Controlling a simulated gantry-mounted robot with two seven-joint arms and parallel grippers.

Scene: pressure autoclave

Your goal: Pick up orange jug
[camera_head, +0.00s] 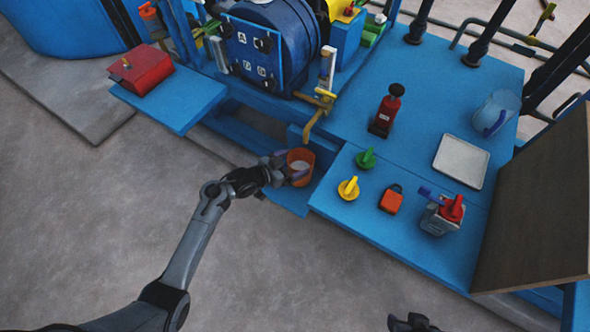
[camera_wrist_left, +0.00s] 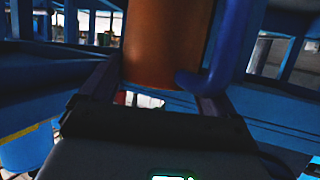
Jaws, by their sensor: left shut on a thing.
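The orange jug (camera_head: 305,158) is in the middle of the head view, over the low blue shelf (camera_head: 290,197) near the yellow spout. It looks upright, with its pale inside showing from above. My left gripper (camera_head: 286,171) is shut on the jug from its left side. In the left wrist view the orange jug (camera_wrist_left: 165,45) fills the space between the fingers, and its blue handle (camera_wrist_left: 225,50) is at the right. I cannot tell whether its base touches the shelf. My right gripper (camera_head: 412,323) shows only partly at the bottom edge, and its jaws are unclear.
A yellow spout (camera_head: 318,112) hangs just above the jug. The blue autoclave (camera_head: 268,45) stands behind. A brown panel (camera_head: 545,200) borders the right.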

